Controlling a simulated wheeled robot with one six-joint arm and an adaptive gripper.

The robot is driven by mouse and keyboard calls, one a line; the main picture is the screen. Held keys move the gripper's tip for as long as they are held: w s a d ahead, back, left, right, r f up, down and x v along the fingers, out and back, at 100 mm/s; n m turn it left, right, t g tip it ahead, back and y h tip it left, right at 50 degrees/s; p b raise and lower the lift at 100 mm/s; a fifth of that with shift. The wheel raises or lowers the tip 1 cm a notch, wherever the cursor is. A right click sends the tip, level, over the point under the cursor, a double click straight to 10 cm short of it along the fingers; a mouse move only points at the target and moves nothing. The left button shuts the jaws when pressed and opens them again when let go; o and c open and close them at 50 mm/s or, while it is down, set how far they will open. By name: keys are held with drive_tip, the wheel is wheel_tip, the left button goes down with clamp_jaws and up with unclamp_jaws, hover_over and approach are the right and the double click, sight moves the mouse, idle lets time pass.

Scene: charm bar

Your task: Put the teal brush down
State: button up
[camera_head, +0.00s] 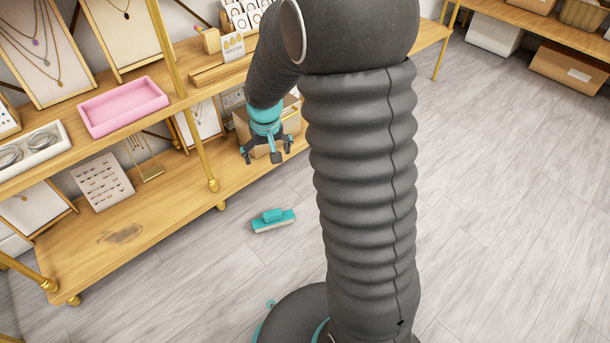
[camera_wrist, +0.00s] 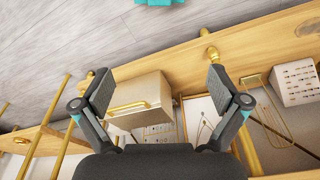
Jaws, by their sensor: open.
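The teal brush (camera_head: 273,220) lies on the grey floor in front of the shelf unit, its teal handle up and its pale bristle side down. In the wrist view part of the teal brush (camera_wrist: 160,2) shows at the top edge, cut off by the frame. My gripper (camera_head: 266,154) is open and empty, above and beyond the brush, close to the lower shelf. Its two fingers stand wide apart in the wrist view (camera_wrist: 160,82), with nothing held between them. The gripper and the brush are apart.
A pink tray (camera_head: 122,106) is on the shelf above. A brass post (camera_head: 175,80) stands left of my arm. The floor at right is clear.

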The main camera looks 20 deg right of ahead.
drive_tip(key=s+r+t, duration=0.2)
drive_tip(key=s+r, duration=1.1)
drive_tip(key=r, duration=0.1)
drive_tip(key=s+r+t, duration=0.1)
drive_tip(key=s+r, duration=0.3)
drive_tip(key=s, duration=0.8)
drive_tip(key=shift+s+a+r+n+t, duration=0.15)
drive_tip(key=shift+s+a+n+t, duration=0.05)
drive_tip(key=shift+s+n+t, duration=0.15)
